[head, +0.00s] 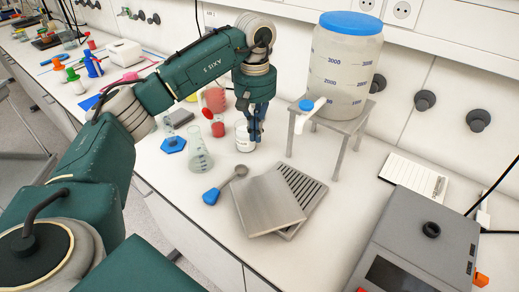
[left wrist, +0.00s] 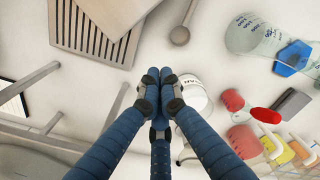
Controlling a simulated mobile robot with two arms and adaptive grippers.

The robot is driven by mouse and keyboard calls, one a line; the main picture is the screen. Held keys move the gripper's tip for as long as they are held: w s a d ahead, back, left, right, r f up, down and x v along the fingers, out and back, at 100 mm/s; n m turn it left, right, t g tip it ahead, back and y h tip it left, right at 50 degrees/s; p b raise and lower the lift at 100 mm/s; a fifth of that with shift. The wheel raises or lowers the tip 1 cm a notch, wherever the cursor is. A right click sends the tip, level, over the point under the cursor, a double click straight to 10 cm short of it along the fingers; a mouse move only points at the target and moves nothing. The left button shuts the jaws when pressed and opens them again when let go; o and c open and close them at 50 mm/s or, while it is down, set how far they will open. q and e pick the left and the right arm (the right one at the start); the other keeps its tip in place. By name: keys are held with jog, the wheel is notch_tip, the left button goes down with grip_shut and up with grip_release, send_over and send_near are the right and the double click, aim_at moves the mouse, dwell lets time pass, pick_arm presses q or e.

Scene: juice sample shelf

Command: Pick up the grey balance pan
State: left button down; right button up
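The grey balance pan (head: 268,203), a flat square metal plate, lies tilted on a slotted grey metal plate (head: 313,187) on the white bench. It also shows at the top of the left wrist view (left wrist: 115,12), partly cut off. My left gripper (head: 252,138) points down beside a white jar (head: 245,146), behind the pan and away from it. In the left wrist view its blue fingers (left wrist: 159,74) come together at the tips, with nothing visible held. They partly hide the jar (left wrist: 193,90). My right gripper is not in view.
A metal stand (head: 340,125) carries a large tank (head: 342,75). A blue-handled spoon (head: 212,196) lies left of the pan, near a glass flask (head: 199,158). A grey instrument (head: 410,255) stands at right. Some bare bench lies in front of the stand.

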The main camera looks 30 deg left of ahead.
pick_arm(q)
jog(key=f, duration=0.2)
jog(key=f+p, duration=0.1)
jog(key=f, duration=0.2)
jog(key=f+p, duration=0.1)
jog(key=f, duration=0.2)
jog(key=shift+s+f, duration=0.1)
jog(key=shift+s, duration=0.25)
jog(key=shift+s+d+f+p, duration=0.15)
jog(key=shift+s+d+p, duration=0.8)
jog(key=shift+d+p, duration=0.25)
jog(key=shift+s+d, duration=0.25)
jog(key=shift+s, duration=0.15)
jog(key=shift+f, duration=0.15)
jog(key=shift+w, duration=0.1)
